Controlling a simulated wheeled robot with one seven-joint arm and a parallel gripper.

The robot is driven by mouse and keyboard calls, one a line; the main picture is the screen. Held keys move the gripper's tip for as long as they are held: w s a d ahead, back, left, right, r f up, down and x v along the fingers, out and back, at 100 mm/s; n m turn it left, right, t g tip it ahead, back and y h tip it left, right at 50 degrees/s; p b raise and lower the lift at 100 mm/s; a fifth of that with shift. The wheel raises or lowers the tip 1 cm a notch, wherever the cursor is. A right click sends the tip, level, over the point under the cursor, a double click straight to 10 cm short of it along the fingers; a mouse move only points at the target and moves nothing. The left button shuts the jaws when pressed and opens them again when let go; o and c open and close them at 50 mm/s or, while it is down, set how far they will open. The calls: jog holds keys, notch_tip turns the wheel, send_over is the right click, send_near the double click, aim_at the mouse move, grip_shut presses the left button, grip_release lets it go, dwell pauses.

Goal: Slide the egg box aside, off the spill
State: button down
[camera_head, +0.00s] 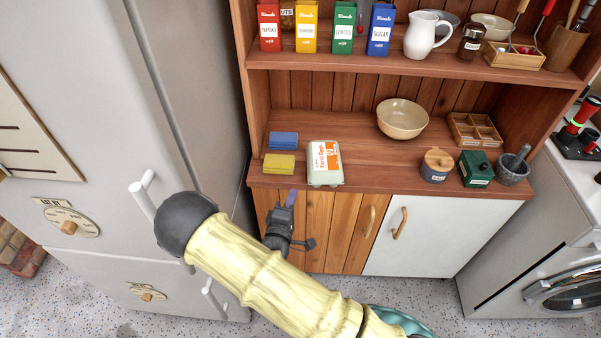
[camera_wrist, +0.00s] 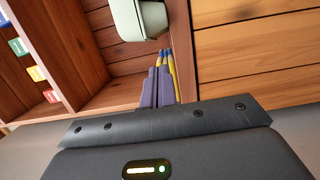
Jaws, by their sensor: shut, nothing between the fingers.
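The egg box (camera_head: 325,163) is a pale box with an orange and white label, closed and upright on the counter near its front edge. Part of its pale side (camera_wrist: 126,20) shows at the top of the wrist view. I cannot see a spill; whatever lies under the box is hidden. My gripper (camera_head: 291,196) is in front of the counter edge, left of and nearer than the egg box, apart from it. Its purple fingers (camera_wrist: 163,86) are shut and empty in the wrist view.
A yellow stack (camera_head: 279,164) and a blue stack (camera_head: 284,140) lie left of the egg box. A bowl (camera_head: 402,119) stands behind to the right. A lidded jar (camera_head: 436,165) stands further right. Bare counter (camera_head: 382,170) lies between egg box and jar. A shelf (camera_head: 350,62) hangs above.

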aim_at(300, 177)
jog(key=x, duration=1)
jog(key=shift+p, duration=0.3)
